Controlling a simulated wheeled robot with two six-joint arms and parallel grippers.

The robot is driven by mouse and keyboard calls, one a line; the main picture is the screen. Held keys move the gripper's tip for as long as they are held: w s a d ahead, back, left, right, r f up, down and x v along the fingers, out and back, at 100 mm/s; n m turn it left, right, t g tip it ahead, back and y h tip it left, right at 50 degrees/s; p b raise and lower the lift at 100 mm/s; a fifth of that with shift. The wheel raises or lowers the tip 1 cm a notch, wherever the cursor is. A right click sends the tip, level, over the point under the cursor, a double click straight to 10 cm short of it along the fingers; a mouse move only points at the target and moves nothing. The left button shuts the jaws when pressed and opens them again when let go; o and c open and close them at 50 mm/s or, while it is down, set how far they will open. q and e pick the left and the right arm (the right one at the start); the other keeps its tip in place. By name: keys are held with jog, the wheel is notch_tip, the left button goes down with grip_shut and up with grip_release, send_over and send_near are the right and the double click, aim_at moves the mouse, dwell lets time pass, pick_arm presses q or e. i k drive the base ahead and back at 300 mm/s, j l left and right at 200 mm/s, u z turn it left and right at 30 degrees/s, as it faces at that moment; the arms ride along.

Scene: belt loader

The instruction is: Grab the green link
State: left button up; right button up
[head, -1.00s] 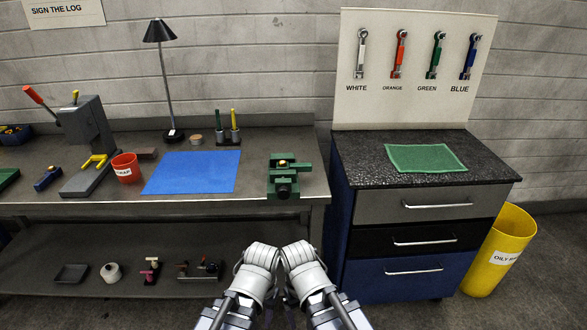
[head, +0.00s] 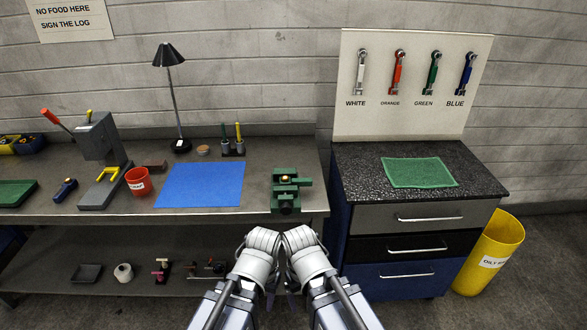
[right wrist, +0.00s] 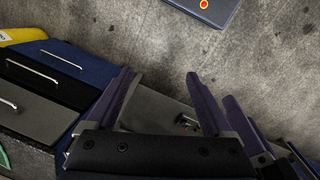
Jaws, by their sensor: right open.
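The green link (head: 431,73) hangs upright on the pale board above the printed word GREEN. It is between an orange link (head: 398,71) and a blue link (head: 466,73); a white link (head: 361,72) hangs at the far left of the row. My two arms come in at the bottom of the head view, well below and in front of the board. My right gripper (right wrist: 160,82) is open and empty in the right wrist view, over the floor and away from the links. My left gripper cannot be made out.
A drawer cabinet (head: 412,217) stands under the board, with a green mat (head: 420,172) on its top. A yellow bin (head: 490,253) is at its right. The workbench at left carries a green vise (head: 287,190), blue mat (head: 200,185), red cup (head: 138,182) and lamp (head: 169,55).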

aim_at(303, 182)
jog(key=i+l, duration=0.15)
jog(key=i, duration=0.4)
jog(key=i+l, duration=0.15)
jog(key=i, duration=0.35)
jog(key=i+l, duration=0.15)
jog(key=i, duration=0.4)
